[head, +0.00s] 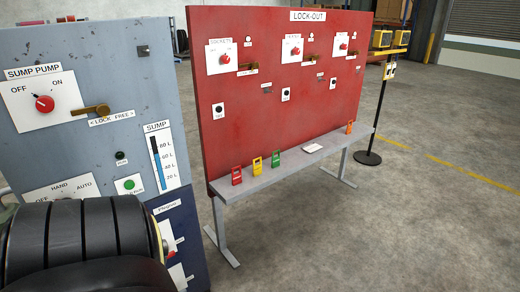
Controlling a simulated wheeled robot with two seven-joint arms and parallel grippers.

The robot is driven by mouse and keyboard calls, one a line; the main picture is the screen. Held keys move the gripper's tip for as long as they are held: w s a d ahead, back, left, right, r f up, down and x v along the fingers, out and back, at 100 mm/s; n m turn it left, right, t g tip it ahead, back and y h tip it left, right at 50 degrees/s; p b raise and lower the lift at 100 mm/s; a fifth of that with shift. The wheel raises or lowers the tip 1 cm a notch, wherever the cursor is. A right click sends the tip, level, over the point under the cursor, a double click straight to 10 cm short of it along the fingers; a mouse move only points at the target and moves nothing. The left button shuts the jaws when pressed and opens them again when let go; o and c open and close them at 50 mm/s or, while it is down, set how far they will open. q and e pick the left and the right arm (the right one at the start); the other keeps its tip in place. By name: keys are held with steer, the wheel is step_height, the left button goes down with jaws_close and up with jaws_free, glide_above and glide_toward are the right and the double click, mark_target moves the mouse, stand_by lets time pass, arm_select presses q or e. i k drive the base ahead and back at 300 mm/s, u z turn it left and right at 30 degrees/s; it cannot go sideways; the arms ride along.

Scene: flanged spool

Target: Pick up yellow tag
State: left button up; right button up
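The yellow tag (257,165) stands upright on the narrow grey shelf (238,190) at the foot of the red lock-out board (252,115). It is between a red tag (237,175) on its left and a green tag (276,159) on its right, with small gaps between them. An orange tag (349,127) stands at the shelf's far right end. Neither of my grippers shows in the head view, so I cannot see what they hold.
A grey sump pump panel (90,130) stands close at the left, in front of the board. A white flat item (313,148) lies on the shelf. A black post (375,110) with yellow boxes stands at the right. The concrete floor (390,220) in front is clear.

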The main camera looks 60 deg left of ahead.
mark_target(257, 170)
steer(key=u, duration=0.55)
steer(key=i, duration=1.7)
steer(key=u, duration=2.05)
steer(key=i, duration=1)
steer(key=u, duration=1)
